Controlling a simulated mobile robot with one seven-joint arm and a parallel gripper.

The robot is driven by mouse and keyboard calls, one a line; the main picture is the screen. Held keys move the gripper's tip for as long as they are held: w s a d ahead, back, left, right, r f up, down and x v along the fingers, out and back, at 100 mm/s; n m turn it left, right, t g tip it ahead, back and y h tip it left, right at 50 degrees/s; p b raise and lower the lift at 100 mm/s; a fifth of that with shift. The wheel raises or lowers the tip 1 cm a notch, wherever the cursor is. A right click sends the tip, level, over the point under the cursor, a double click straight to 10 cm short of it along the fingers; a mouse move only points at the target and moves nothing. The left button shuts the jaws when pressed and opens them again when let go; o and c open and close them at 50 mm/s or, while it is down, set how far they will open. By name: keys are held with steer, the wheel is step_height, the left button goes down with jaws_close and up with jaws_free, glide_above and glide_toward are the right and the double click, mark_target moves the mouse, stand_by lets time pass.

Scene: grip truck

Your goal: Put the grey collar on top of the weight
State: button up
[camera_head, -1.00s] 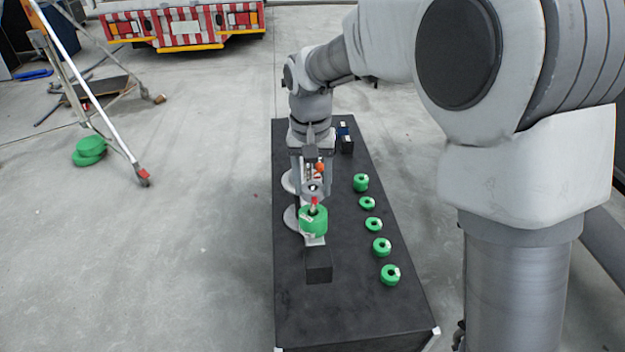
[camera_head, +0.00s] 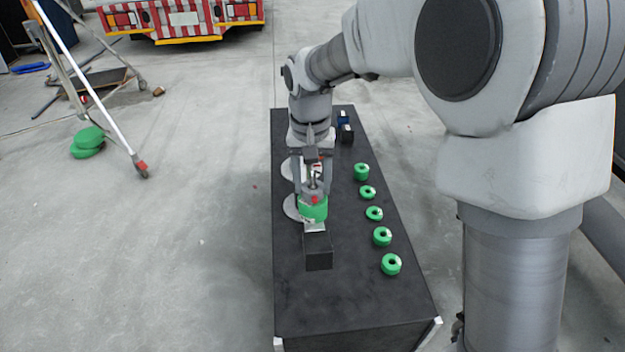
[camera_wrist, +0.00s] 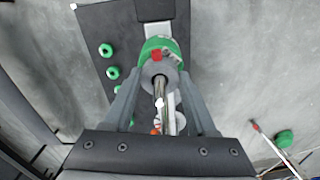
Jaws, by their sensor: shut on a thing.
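My gripper (camera_head: 313,187) points down over the black table. Its two fingers are shut on the grey collar (camera_wrist: 158,70), a ring around a silver rod. The green weight (camera_head: 313,212), a thick disc, is directly under the collar. In the wrist view the green weight (camera_wrist: 150,50) shows just beyond the collar's edge. The collar looks very close to the weight's top; I cannot tell whether they touch. A small red part (camera_head: 315,200) shows at the collar's side. The fingers and collar hide much of the weight's top.
A row of several loose green discs (camera_head: 374,214) stands on the black table (camera_head: 345,300) to the right. A dark block (camera_head: 318,252) is just in front of the weight. Grey round plates (camera_head: 293,207) lie left of it. The table's front part is clear.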

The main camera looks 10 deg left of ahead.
steer(key=o, duration=1)
steer(key=shift+o, duration=0.2)
step_height(320, 180, up, 18)
steer(key=shift+a+f+p, duration=0.2)
steer(key=shift+f+p, duration=0.05)
steer(key=shift+p, duration=0.2)
steer(key=shift+d, duration=0.1)
steer(key=s+d+r+t, duration=0.25)
steer(key=s+d, duration=0.65)
steer(key=d, duration=0.5)
steer(key=s+d+f+t, duration=0.3)
steer(key=s+d+f, duration=0.4)
steer(key=s, duration=0.3)
steer(key=shift+s+d+f+m, duration=0.25)
steer(key=shift+s+d+m, duration=0.05)
steer(key=shift+d, duration=0.1)
